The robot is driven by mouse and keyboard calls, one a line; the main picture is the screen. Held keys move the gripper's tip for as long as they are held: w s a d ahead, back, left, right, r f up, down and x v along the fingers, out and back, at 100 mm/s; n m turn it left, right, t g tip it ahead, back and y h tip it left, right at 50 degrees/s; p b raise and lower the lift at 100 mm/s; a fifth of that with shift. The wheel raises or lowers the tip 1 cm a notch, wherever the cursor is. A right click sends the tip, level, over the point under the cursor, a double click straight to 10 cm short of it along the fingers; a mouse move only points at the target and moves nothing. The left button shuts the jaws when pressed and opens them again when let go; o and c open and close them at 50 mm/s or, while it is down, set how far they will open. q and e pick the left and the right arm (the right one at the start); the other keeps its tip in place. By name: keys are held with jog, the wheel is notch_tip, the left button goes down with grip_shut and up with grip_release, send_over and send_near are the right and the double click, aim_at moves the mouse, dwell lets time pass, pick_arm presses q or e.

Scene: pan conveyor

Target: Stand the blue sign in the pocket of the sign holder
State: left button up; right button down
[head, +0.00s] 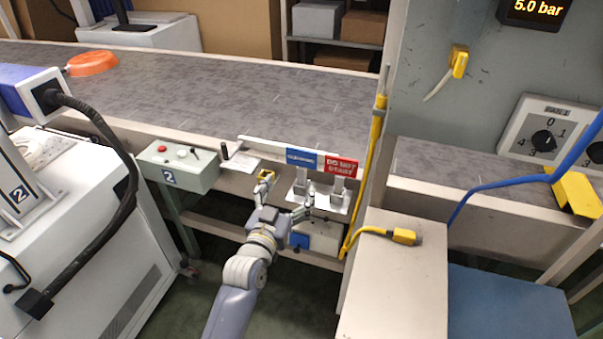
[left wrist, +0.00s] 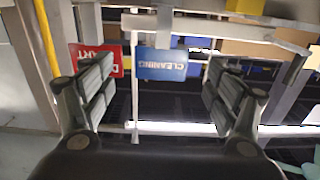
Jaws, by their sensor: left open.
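The blue sign (head: 301,157), lettered CLEANING, stands on a ledge beside the conveyor, next to a red DO NOT START sign (head: 341,167). Both sit above light grey uprights on a pale base (head: 335,204), which looks like the sign holder; I cannot tell how the blue sign is seated. My left gripper (head: 287,190) is open and empty in front of and below the blue sign. In the left wrist view the blue sign (left wrist: 162,65) appears upside down between the spread fingers, with a grey upright (left wrist: 158,22) at its lower edge. My right gripper is not in view.
A grey control box (head: 178,168) and a white plate (head: 244,162) are left of the signs. A yellow post (head: 376,135) rises close on the right, beside a pale cabinet top (head: 392,285) with a yellow connector (head: 404,236). The conveyor (head: 230,95) lies behind.

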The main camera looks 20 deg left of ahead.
aim_at(301, 165)
pick_arm(q)
jog(key=shift+w+r, duration=0.1)
jog(key=shift+w, duration=4.4)
jog(key=c, duration=0.9)
